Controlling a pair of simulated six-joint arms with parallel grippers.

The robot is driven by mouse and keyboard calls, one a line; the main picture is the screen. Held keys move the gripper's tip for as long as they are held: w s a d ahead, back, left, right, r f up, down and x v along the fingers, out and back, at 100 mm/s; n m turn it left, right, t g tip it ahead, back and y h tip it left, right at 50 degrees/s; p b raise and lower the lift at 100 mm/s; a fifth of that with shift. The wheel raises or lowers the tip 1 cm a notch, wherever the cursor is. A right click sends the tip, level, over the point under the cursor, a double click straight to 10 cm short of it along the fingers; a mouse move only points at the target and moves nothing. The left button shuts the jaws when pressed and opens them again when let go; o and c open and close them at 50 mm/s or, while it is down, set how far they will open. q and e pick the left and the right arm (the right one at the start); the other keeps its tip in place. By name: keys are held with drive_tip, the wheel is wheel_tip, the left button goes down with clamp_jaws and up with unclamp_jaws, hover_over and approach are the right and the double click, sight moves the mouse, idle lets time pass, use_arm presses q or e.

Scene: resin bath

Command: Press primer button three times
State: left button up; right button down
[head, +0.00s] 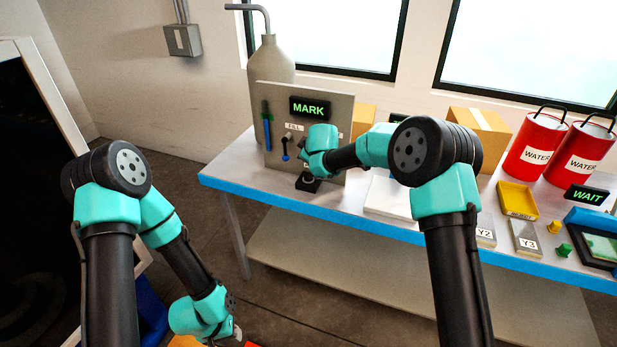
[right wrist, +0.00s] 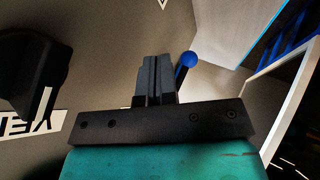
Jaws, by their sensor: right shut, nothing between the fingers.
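The grey panel (head: 345,108) stands upright at the table's left end. It has a green-lit MARK display (head: 309,107), a blue vertical gauge (head: 267,130) and a small lever with a blue knob (head: 285,157). My right wrist covers part of the panel. I cannot make out the primer button. In the right wrist view my right gripper (right wrist: 154,78) is shut and empty, with its tips beside the blue knob (right wrist: 189,58). My left gripper (head: 232,334) hangs low in front of the table; its fingers are too small to read.
A black piece with a ring (head: 308,183) sits at the panel's foot. A grey bottle (head: 272,75) stands behind the panel. To the right are a yellow tray (head: 518,200), red water cans (head: 535,148), a cardboard box (head: 475,128) and a WAIT display (head: 587,195).

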sight(307, 177)
drive_tip(key=shift+f, duration=3.15)
drive_tip(key=shift+f, duration=0.4)
drive_tip(key=shift+f, duration=0.6)
idle(0.9)
drive_tip(key=shift+r, duration=1)
drive_tip(key=shift+r, duration=2.5)
